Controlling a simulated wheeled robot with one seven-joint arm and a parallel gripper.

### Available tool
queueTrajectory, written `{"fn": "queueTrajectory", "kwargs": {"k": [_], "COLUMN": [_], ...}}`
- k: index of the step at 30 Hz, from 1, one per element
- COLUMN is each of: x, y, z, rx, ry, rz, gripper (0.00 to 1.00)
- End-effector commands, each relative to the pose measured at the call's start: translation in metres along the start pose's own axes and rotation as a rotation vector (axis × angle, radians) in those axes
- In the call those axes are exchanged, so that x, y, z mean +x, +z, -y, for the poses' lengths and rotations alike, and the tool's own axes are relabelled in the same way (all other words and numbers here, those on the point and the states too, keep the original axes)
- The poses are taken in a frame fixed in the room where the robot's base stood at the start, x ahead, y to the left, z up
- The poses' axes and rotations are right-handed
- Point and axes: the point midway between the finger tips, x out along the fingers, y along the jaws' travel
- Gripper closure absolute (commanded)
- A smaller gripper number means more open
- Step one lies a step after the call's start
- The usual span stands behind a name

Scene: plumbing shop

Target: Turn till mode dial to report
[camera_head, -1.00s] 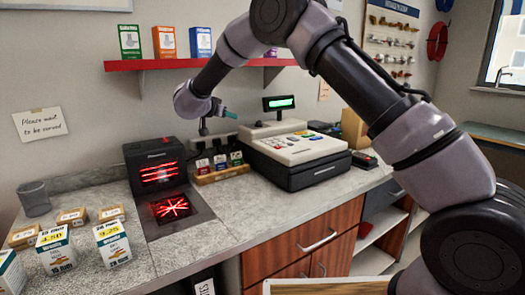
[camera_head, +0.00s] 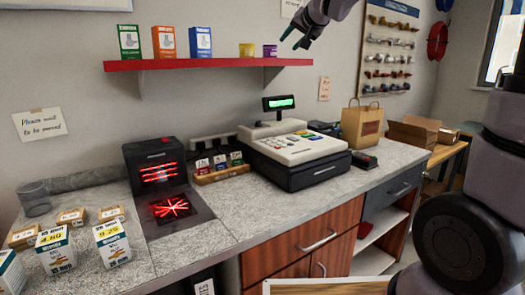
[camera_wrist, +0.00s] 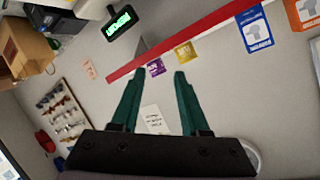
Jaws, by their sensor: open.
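The till (camera_head: 295,152) stands on the counter, with a dark body, a pale keypad top and a raised green-lit display (camera_head: 279,102). The mode dial is too small to make out in the head view. In the wrist view the display (camera_wrist: 121,23) shows at the top, and the till's keys and dial are out of frame. My gripper (camera_head: 295,39) is high above and behind the till, near the right end of the red shelf. In the wrist view my gripper (camera_wrist: 153,80) has its two green fingers apart, with nothing between them.
A red shelf (camera_head: 210,65) with boxes and small tubs runs along the wall. A scanner (camera_head: 156,168) with red light and boxes stand left of the till. A paper bag (camera_head: 361,125) and card terminal (camera_head: 364,162) stand right. The air over the till is clear.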

Motion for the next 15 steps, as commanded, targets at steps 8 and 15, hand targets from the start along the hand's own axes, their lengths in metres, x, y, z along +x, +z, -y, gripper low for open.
{"fn": "queueTrajectory", "kwargs": {"k": [8, 15], "x": [-0.155, -0.245], "y": [0.069, 0.143], "z": [-0.088, -0.154], "rx": [0.014, 0.070], "ry": [0.118, 0.310], "rz": [0.252, 0.406], "gripper": [0.55, 0.55]}}
